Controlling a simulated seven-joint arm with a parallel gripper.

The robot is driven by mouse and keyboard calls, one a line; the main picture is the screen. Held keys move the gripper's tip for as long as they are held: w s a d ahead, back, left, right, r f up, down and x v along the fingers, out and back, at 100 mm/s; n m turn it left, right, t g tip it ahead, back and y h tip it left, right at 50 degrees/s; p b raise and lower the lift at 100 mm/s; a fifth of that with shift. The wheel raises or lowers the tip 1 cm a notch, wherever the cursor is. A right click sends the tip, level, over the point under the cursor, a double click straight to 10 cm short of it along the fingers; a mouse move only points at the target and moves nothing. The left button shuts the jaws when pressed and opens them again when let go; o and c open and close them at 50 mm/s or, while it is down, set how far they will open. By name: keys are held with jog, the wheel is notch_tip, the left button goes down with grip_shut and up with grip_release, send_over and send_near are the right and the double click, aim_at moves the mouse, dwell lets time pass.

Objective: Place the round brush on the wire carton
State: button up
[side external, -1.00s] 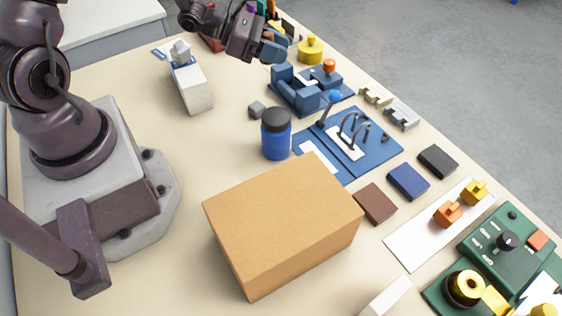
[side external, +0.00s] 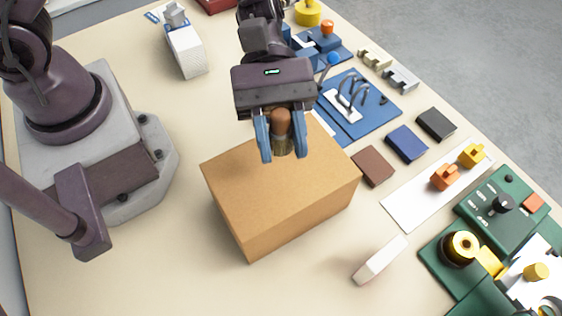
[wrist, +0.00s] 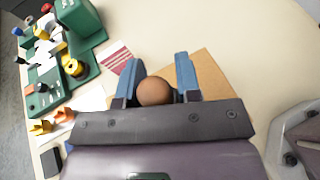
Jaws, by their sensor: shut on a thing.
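My gripper (side external: 281,152) is shut on the round brush (side external: 281,123), which has a brown rounded handle and darker bristles pointing down. The brush is upright between the blue fingers. In the wrist view its brown top (wrist: 153,91) shows between the fingertips (wrist: 157,80). The wire carton (side external: 280,195) is a plain tan box on the table. The brush appears over the far part of the carton's top; I cannot tell whether the bristles touch it. The carton also shows behind the fingers in the wrist view (wrist: 209,72).
A brown block (side external: 372,167), a blue block (side external: 407,144) and a black block (side external: 436,124) lie right of the carton. Green fixtures (side external: 500,212) fill the right edge.

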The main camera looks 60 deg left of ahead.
aim_at(282, 180)
jog(key=shift+f, duration=3.1)
jog(key=shift+f, duration=0.1)
jog(key=o, duration=0.9)
jog(key=v, duration=1.2)
jog(key=s+a+r+m+t+y, duration=0.2)
jog(key=a+r+m+t+y, duration=0.1)
jog(key=r, duration=0.3)
jog(key=s+a+r+m+t+y, duration=0.2)
jog(key=a+r+m+t+y, duration=0.2)
jog(key=a+r+m+y, duration=0.1)
jog(key=s+a+r+m+t+y, duration=0.3)
jog(key=a+r+m+t+y, duration=0.1)
jog(key=a+r+m, duration=0.1)
jog(key=shift+a+r+y, duration=0.15)
jog(key=shift+a+r, duration=0.2)
jog(key=shift+r, duration=0.2)
jog(key=shift+a+r+y, duration=0.15)
jog(key=shift+a+r, duration=0.15)
jog(key=shift+r, duration=0.2)
